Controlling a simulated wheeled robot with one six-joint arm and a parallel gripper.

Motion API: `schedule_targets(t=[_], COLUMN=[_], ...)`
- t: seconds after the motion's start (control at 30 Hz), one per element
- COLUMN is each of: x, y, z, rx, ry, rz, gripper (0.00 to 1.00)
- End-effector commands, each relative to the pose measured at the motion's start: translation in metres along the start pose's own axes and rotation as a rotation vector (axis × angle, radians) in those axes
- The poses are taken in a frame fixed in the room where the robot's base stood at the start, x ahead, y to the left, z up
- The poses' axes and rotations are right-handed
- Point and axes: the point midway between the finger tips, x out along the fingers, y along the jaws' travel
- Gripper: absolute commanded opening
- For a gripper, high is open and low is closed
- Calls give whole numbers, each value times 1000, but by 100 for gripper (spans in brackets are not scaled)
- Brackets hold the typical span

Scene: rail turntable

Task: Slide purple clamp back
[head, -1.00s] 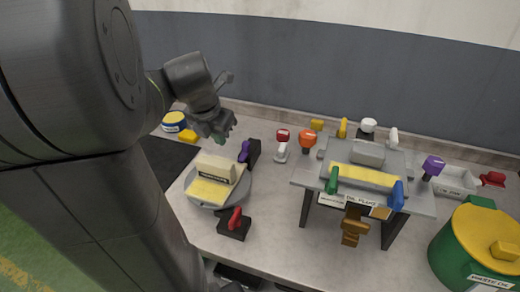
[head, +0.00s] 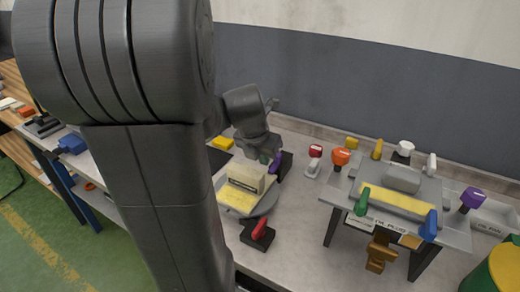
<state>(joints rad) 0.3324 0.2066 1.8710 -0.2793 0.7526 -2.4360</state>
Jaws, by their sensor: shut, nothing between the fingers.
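The purple clamp (head: 275,164) stands with its dark base (head: 286,162) at the back right edge of the round grey turntable (head: 266,208). A cream block (head: 246,177) sits on a yellow pad on the turntable. My gripper (head: 266,157) is shut and empty, pointing down right beside the purple handle, on its left. It partly hides the handle's top, and I cannot tell whether they touch. A red clamp (head: 262,232) sits at the turntable's front edge.
To the right, a raised grey fixture (head: 400,190) carries green and blue handles. A purple-topped knob (head: 472,198) stands at its right end. Small red, orange, yellow and white items stand behind. A yellow block (head: 222,143) lies back left. My arm hides the bench's left part.

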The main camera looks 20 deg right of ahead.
Motion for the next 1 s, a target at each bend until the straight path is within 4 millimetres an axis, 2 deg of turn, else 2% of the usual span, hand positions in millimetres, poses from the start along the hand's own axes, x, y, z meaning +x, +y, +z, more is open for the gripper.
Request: schedule_targets(t=[0.03,0.23,0.4,0.53,1.0], x=[12,49,54,59,61], y=[-1,-1,0,0,0], z=[-1,-1,22,32,38], rx=[0,1,4,1,1], ry=[5,4,0,0,0], rz=[-4,-2,0,1,1], gripper=[0,0,0,0,0])
